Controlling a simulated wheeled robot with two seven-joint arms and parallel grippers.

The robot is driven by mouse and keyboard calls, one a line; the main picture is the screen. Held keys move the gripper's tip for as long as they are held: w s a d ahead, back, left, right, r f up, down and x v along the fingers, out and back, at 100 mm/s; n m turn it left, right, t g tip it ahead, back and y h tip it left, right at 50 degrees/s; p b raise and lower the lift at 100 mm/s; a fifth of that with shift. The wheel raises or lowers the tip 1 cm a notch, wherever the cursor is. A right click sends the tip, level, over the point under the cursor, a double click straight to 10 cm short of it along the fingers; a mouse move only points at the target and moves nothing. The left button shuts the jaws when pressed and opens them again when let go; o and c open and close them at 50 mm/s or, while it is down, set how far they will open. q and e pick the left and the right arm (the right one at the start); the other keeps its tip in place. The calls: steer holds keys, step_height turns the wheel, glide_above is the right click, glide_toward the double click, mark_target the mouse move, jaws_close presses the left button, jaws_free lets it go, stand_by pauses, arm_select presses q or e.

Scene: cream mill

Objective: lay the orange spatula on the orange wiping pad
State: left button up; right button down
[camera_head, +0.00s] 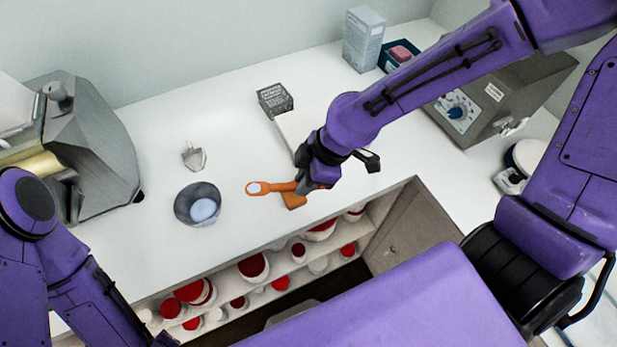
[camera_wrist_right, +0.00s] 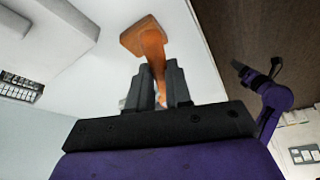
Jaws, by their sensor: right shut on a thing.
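The orange spatula (camera_head: 273,187) is in the jaws of my right gripper (camera_head: 301,187) in the head view, its pale-centred end reaching left over the white counter. In the right wrist view the fingers of my right gripper (camera_wrist_right: 156,88) are shut on the orange spatula (camera_wrist_right: 153,52). The orange wiping pad (camera_head: 293,201) shows just below the gripper, partly hidden by it. Orange also spreads at the top in the wrist view; where spatula ends and pad begins is unclear. My left gripper (camera_wrist_right: 258,68) shows small in the wrist view, fingers apart and empty.
A grey bowl (camera_head: 184,205) with something pale inside and a small metal scoop (camera_head: 194,156) stand left of the spatula. A dark basket (camera_head: 275,99) and a pale board (camera_head: 300,127) lie behind. Tubs fill the shelf (camera_head: 215,307) below the counter edge.

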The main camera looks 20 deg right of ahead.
steer(key=f, duration=0.1)
steer(key=w+d+f, duration=0.2)
steer(key=shift+w+f, duration=0.1)
steer(key=shift+f, duration=0.25)
step_height(320, 180, down, 2)
steer(key=shift+a+f, duration=0.15)
steer(key=shift+f, duration=0.05)
steer(key=shift+f, duration=0.15)
steer(key=c, duration=1.1)
jaws_free()
steer(key=shift+o, duration=0.2)
